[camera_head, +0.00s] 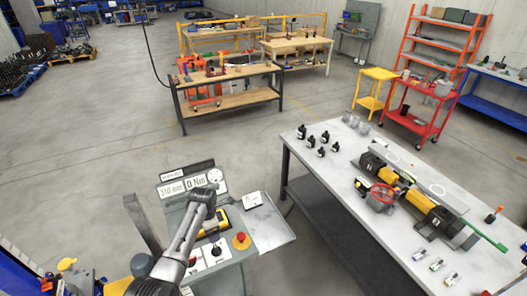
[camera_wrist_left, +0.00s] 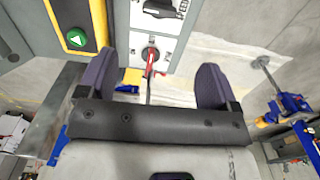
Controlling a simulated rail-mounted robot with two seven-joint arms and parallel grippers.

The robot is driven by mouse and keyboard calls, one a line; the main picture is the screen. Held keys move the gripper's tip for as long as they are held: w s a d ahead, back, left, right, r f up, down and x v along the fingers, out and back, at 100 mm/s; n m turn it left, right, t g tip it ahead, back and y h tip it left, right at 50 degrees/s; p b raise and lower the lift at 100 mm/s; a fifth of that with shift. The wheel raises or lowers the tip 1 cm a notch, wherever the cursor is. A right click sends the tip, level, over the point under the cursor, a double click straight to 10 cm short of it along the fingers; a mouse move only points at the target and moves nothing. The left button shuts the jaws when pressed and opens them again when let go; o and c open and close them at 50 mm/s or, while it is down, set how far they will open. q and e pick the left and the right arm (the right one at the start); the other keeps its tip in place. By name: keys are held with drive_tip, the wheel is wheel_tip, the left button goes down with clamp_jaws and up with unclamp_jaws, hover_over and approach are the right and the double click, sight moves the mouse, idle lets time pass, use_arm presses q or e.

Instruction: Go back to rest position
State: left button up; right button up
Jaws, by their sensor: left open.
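My left gripper (camera_wrist_left: 152,82) shows in the left wrist view with its two dark purple fingers wide apart. I see nothing held between them. Beyond the gap are a grey panel (camera_wrist_left: 168,18) and a red-handled rotary switch (camera_wrist_left: 150,58); I cannot tell whether the gripper touches them. A yellow-edged box with a green button (camera_wrist_left: 76,39) is at the upper left. In the head view my left arm reaches over a control console (camera_head: 257,228); its gripper is not clear there. My right gripper is in neither view.
The console carries display plates (camera_head: 186,182) and a red emergency button (camera_head: 241,238). Open floor (camera_head: 90,130) lies behind the console.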

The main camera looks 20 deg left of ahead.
use_arm(q)
drive_tip(key=w+d+r+m+t+y, duration=0.1)
drive_tip(key=w+r+m+t, duration=0.2)
drive_tip(key=r+m, duration=0.7)
drive_tip(key=w+r+m+t+y, duration=0.1)
drive_tip(key=w+r+m+t, duration=0.2)
drive_tip(key=r+m, duration=0.7)
drive_tip(key=s+d+r+m+t, duration=0.3)
drive_tip(key=s+d+r+m, duration=0.3)
drive_tip(key=m, duration=0.1)
drive_tip(key=s+d+f+m+t+h, duration=0.1)
drive_tip(key=s+d+f, duration=0.25)
drive_tip(key=s, duration=0.45)
drive_tip(key=s+d+f+m, duration=0.15)
drive_tip(key=s+d, duration=0.25)
drive_tip(key=s, duration=0.4)
drive_tip(key=s+d+f+g, duration=0.1)
drive_tip(key=s+f+g, duration=0.2)
drive_tip(key=s+f, duration=0.6)
drive_tip(key=s+d+f+g+h, duration=0.1)
drive_tip(key=s+f+g, duration=0.2)
drive_tip(key=s+f, duration=0.5)
drive_tip(key=s+p, duration=0.1)
drive_tip(key=s, duration=0.6)
drive_tip(key=shift+s+d+f, duration=0.2)
drive_tip(key=shift+s+f, duration=0.05)
drive_tip(key=shift+f, duration=0.1)
